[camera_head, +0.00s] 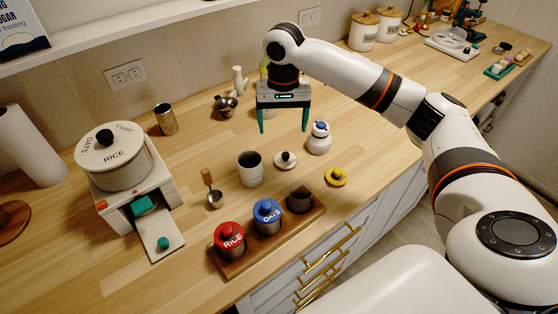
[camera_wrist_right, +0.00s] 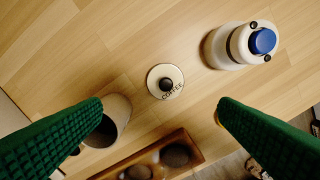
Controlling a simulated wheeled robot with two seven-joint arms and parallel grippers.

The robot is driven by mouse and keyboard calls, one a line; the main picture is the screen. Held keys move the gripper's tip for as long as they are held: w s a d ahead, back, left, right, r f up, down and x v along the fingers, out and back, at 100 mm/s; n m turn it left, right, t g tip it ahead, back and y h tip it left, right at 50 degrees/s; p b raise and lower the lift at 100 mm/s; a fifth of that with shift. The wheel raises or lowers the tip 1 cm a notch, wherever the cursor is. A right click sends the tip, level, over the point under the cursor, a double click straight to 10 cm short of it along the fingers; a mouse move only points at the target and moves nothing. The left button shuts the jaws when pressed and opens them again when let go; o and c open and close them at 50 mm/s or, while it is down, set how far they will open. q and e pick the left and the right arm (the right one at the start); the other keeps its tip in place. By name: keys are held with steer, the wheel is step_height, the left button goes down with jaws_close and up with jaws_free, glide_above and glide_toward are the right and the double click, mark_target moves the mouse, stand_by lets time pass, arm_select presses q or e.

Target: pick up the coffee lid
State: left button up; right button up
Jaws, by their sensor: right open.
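The coffee lid (camera_head: 286,160) is a small pale disc with a dark knob, lying flat on the wooden counter. In the right wrist view the lid (camera_wrist_right: 165,82) shows its COFFEE lettering, between and a little beyond the fingertips. My right gripper (camera_head: 283,128) is open and empty, with its green fingers pointing down, above the counter and behind the lid in the head view. Its two fingers also show at the sides of the wrist view (camera_wrist_right: 161,103). My left gripper is not in view.
A pale cup (camera_head: 250,175) stands left of the lid, and a white jar with a blue top (camera_head: 319,143) stands behind right. A wooden rack (camera_head: 233,268) with canisters is in front. A rice dispenser (camera_head: 118,170) stands left.

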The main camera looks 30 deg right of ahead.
glide_above(286, 154)
steer(key=f, duration=0.5)
steer(key=shift+s+a+p, duration=0.2)
steer(key=shift+a+p, duration=0.2)
steer(key=shift+w+f, duration=0.15)
steer(key=shift+f, duration=0.25)
steer(key=shift+d+f, duration=0.15)
steer(key=shift+f, duration=0.5)
steer(key=f, duration=0.2)
steer(key=f+p, duration=0.1)
steer(key=f, duration=0.1)
steer(key=shift+w+d, duration=0.1)
steer(key=shift+d, duration=0.15)
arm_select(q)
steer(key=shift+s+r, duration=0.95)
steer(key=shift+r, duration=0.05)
arm_select(e)
steer(key=shift+f, duration=0.1)
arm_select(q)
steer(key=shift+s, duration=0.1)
arm_select(e)
steer(key=shift+c, duration=0.3)
steer(key=c, duration=1)
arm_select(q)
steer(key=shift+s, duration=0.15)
